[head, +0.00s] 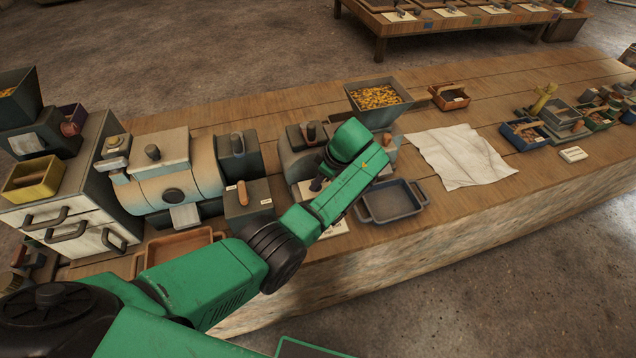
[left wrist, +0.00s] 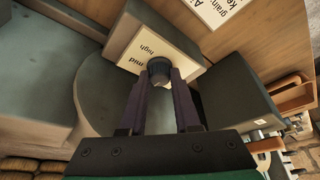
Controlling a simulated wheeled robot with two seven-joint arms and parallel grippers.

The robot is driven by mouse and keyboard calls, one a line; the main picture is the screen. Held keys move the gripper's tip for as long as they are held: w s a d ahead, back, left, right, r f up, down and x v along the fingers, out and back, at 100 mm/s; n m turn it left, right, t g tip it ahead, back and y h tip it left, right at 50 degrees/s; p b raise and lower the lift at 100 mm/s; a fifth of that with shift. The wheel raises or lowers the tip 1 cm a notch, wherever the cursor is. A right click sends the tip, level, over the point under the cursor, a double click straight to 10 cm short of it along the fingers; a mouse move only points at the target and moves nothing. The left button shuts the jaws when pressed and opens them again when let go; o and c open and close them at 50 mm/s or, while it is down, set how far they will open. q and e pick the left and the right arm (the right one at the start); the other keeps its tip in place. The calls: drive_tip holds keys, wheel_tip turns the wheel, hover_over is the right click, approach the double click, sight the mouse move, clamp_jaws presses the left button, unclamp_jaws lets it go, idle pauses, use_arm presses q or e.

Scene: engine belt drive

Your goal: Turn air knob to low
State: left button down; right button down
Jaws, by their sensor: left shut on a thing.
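The air knob (left wrist: 158,66) is a small dark round knob on a cream label plate (left wrist: 138,38) in the left wrist view. The words "mid" and "high" show on the plate to its upper left. No "low" word is visible, and I cannot tell where the knob points. My left gripper (left wrist: 159,76) is shut on the knob, with one dark finger on each side. In the head view my green left forearm covers most of the knob's machine (head: 296,156). My right gripper is not in view.
A hopper of yellow grain (head: 378,97) stands behind my forearm. A dark tray (head: 417,197) lies to its right and a cream machine (head: 170,165) to its left. A white cloth (head: 460,157) lies farther right. A printed card (left wrist: 217,10) is beside the knob plate.

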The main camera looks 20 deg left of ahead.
use_arm(q)
drive_tip(key=shift+w+r, duration=0.1)
idle(0.4)
drive_tip(key=c, duration=0.9)
unclamp_jaws()
